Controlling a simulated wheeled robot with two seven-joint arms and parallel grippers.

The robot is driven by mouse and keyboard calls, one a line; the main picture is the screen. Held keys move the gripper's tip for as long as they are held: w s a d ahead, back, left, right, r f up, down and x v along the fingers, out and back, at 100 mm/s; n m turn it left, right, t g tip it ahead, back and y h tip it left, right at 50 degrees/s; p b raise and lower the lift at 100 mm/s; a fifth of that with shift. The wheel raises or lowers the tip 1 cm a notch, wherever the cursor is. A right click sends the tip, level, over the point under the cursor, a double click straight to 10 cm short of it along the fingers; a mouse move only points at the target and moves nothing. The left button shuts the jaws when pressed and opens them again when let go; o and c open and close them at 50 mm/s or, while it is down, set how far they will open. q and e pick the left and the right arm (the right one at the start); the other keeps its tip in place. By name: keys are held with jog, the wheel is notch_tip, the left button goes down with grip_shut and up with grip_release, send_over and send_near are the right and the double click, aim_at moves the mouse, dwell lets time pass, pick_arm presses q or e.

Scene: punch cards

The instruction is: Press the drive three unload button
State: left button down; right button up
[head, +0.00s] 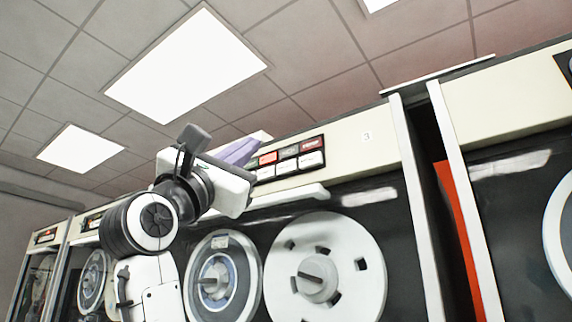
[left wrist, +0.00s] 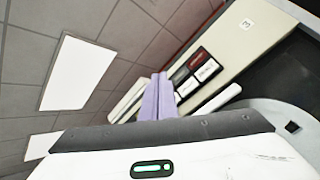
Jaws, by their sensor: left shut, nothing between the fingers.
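Drive three is the tape cabinet marked "3" (head: 366,136) on its cream top band. Its button panel (head: 312,146) has a top row with green, red and dark keys and a bottom row of white keys. The key labels are too small to read, so I cannot tell which is unload. My left gripper (head: 242,150) has purple fingers, shut and empty, at the left end of the panel, overlapping it in view. In the left wrist view the fingers (left wrist: 158,97) show just left of the panel (left wrist: 196,72). I cannot tell whether they touch it. My right gripper is out of view.
A pale ledge (head: 275,198) juts out below the panel. Tape reels (head: 345,270) sit beneath it. More drives (head: 45,236) stand at the left, and another cabinet (head: 510,95) stands at the right past a narrow gap. Open room lies above, under the ceiling.

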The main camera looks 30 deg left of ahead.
aim_at(288, 167)
pick_arm(q)
jog(key=w+p, duration=0.2)
jog(key=w, duration=0.5)
jog(key=shift+d, duration=0.25)
dwell(0.5)
dwell(1.2)
jog(key=shift+w+p, duration=0.35)
jog(key=shift+w, duration=0.15)
